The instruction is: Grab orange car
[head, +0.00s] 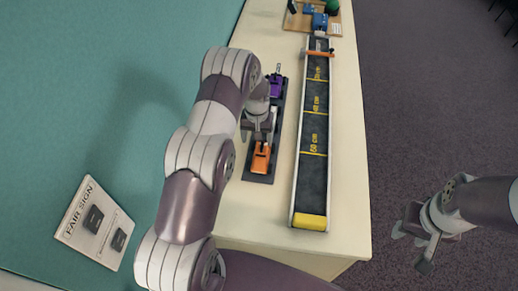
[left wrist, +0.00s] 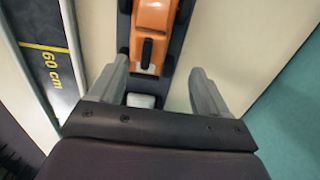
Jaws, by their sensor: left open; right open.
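The orange car (head: 261,160) sits on a dark strip (head: 258,178) on the table, left of the ramp track. In the left wrist view the orange car (left wrist: 153,22) is cut off by the top edge, just ahead of my fingers. My left gripper (head: 258,132) is open above the strip, at the far end of the car. In the left wrist view its two fingers (left wrist: 158,68) stand apart on either side of the strip, and nothing is gripped. My right gripper (head: 424,240) is open and empty at the right, beyond the table's edge, over the floor.
A purple car (head: 275,85) stands farther back on the strip. A pale object (left wrist: 140,100) lies between my left fingers on the strip. The long marked track (head: 314,180) with a yellow end runs alongside on the right. A sign board (head: 93,222) lies at left.

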